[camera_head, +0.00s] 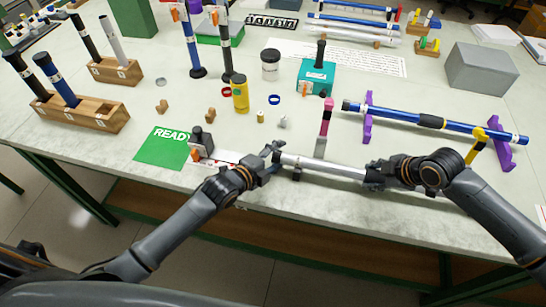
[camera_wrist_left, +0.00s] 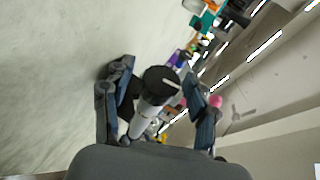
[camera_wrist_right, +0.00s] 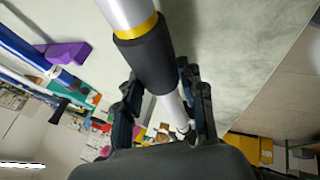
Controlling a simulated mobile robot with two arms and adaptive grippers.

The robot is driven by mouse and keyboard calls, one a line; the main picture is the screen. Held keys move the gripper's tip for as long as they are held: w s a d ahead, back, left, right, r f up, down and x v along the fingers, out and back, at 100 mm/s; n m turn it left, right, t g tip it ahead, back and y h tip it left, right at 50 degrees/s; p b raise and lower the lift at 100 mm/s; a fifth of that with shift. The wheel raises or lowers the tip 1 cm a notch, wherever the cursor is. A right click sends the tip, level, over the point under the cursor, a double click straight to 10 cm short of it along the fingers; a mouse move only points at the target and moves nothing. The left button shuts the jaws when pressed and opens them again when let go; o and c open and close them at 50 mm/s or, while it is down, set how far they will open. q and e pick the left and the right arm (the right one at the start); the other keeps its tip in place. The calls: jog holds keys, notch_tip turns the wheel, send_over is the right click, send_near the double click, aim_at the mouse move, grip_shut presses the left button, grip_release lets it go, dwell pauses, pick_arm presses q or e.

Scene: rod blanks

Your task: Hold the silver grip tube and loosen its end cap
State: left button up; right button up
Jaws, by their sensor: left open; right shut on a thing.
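The silver grip tube (camera_head: 325,167) lies almost level near the table's front edge, on small dark supports. My right gripper (camera_head: 374,178) is shut on its right part. In the right wrist view the tube (camera_wrist_right: 128,12) has a yellow band and a black sleeve (camera_wrist_right: 146,55), with the fingers (camera_wrist_right: 160,92) around its near end. My left gripper (camera_head: 272,153) is open at the tube's left end. In the left wrist view the black end cap (camera_wrist_left: 161,80) sits between the spread fingers (camera_wrist_left: 158,88); contact cannot be told.
A green READY mat (camera_head: 163,149) lies left of the tube, by a white strip with a small black-topped device (camera_head: 201,142). A pink-topped post (camera_head: 325,122) rises just behind the tube. A blue rod (camera_head: 400,117) rests on purple stands behind right. A yellow canister (camera_head: 240,93) stands farther back.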

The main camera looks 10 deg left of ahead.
pick_arm(q)
jog(key=v, duration=1.2)
